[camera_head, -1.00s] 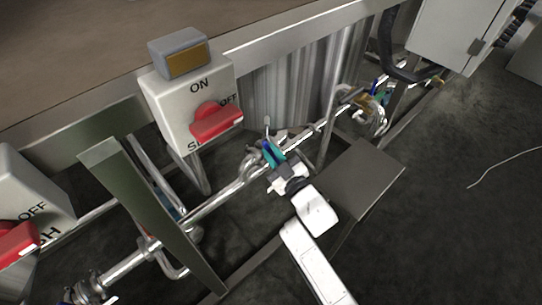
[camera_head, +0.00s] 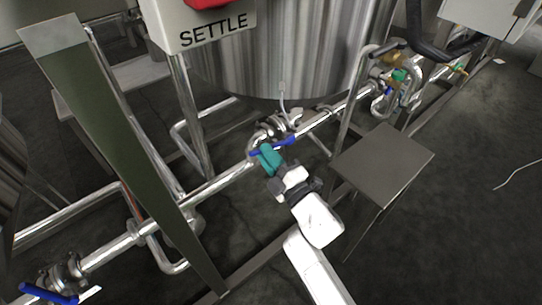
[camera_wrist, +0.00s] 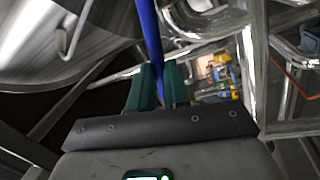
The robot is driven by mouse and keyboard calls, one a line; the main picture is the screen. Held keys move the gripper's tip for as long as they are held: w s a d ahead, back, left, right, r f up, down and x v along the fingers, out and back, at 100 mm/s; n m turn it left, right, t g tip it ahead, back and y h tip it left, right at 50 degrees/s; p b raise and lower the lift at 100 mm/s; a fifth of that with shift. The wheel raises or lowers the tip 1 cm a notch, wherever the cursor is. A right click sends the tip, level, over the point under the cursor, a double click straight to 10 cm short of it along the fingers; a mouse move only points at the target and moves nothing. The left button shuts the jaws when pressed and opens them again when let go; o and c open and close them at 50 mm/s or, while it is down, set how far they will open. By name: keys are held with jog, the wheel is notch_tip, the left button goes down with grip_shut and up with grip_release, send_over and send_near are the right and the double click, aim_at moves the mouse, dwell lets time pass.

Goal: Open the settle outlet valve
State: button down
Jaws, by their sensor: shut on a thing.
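The settle outlet valve is on the steel pipe beneath the settle tank, and its blue lever handle (camera_head: 286,142) shows in the head view. My gripper (camera_head: 266,156), with teal fingers, is shut on the blue handle near its left end. In the head view the handle lies at a shallow angle to the pipe. In the wrist view the blue handle (camera_wrist: 149,35) runs up from between my gripper's fingers (camera_wrist: 159,88). The valve body is partly hidden.
A white box labelled SETTLE (camera_head: 212,32) stands above the pipe, and the steel tank (camera_head: 290,60) is behind. A grey metal platform (camera_head: 382,165) is at the right, and a slanted post (camera_head: 120,150) at the left. Another blue handle (camera_head: 47,293) is at the lower left.

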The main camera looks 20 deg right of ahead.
jog(key=shift+a+f+n+y+b, duration=0.2)
jog(key=shift+f+n+y+b, duration=0.2)
jog(key=shift+f+n+b, duration=0.65)
jog(key=shift+f+n, duration=0.1)
jog(key=shift+n, duration=0.35)
jog(key=c, duration=1.1)
grip_release()
jog(key=shift+s, duration=0.1)
jog(key=p+v, duration=0.3)
jog(key=v, duration=0.7)
jog(key=shift+s+d, duration=0.15)
jog(key=shift+s, duration=0.25)
